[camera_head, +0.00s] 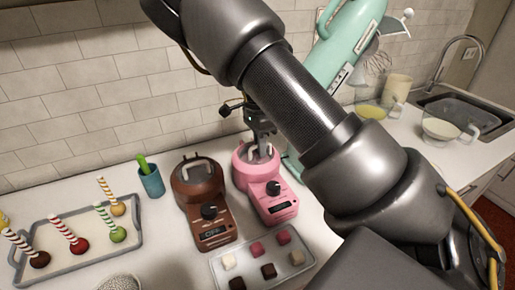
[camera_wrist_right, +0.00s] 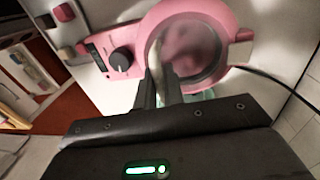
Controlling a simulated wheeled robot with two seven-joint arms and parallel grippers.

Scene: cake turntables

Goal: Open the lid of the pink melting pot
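The pink melting pot (camera_head: 275,200) stands on the counter, right of the brown one, with its dial and display facing front. Its round see-through lid (camera_wrist_right: 196,48) lies over the bowl in the right wrist view; a slight tilt cannot be ruled out. My right gripper (camera_head: 262,138) reaches down from above onto the lid. In the right wrist view its dark fingers (camera_wrist_right: 160,84) are close together at the pale curved lid handle (camera_wrist_right: 158,58) and appear shut on it. The fingers hide part of the handle. My left gripper is not in view.
The brown melting pot (camera_head: 203,200) stands close on the left. A tray of small cubes (camera_head: 225,272) lies in front. A mint mixer (camera_head: 345,40) stands behind my right arm. A cake-pop tray (camera_head: 75,265) and blue cup (camera_head: 151,182) are at left.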

